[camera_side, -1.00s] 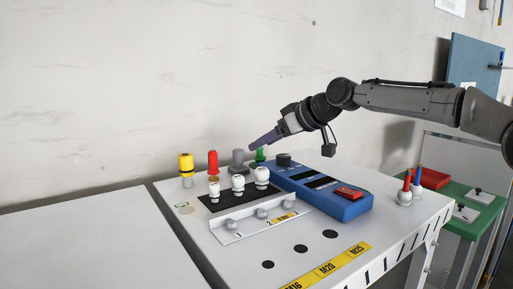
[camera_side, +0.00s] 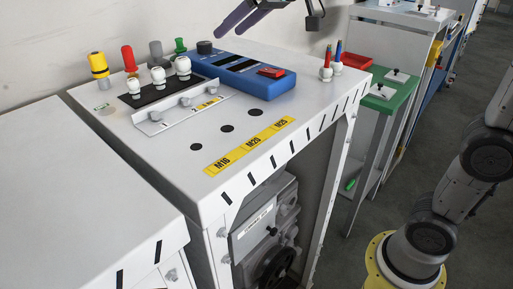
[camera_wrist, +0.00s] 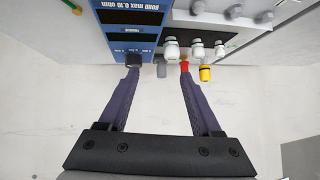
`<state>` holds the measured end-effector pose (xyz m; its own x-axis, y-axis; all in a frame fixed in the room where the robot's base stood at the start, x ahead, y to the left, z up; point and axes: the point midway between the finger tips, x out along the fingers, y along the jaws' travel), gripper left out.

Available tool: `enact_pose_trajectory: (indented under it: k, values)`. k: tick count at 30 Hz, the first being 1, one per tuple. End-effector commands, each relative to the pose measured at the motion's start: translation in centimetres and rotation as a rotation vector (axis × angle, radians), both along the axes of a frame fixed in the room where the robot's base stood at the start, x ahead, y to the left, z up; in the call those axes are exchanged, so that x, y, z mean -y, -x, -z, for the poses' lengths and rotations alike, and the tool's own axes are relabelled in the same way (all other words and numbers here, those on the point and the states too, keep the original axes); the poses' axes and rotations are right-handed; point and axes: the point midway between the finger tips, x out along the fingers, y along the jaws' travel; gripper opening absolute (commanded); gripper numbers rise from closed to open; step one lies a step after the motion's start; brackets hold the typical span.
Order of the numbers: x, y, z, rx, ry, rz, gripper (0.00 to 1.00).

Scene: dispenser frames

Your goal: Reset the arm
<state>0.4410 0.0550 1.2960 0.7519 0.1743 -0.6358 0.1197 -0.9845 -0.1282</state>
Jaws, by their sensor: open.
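My gripper (camera_side: 231,32) is at the top of the side view, above the back end of the blue meter box (camera_side: 247,76). Its two dark purple fingers are apart and hold nothing. In the wrist view my gripper (camera_wrist: 159,73) also shows open, with clear space between the fingers. Much of my arm is outside the side view. The blue box has a black knob (camera_side: 205,47) and a red button (camera_side: 271,72).
Yellow (camera_side: 98,65), red (camera_side: 129,58), grey (camera_side: 156,51) and green (camera_side: 180,45) handled parts stand along the back of the white bench (camera_side: 190,120). Red and blue probes stand to the right. A wall is close behind.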

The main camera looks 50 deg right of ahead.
Motion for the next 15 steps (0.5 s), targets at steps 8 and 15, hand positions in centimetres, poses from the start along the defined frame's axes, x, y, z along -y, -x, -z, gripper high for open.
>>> enact_pose_trajectory:
  k: [8,15]
  values:
    - [2.8,15.3,3.0,-0.134,-0.097,0.196,0.66]
    - [4.8,24.3,13.1,-0.283,-0.002,0.224,0.66]
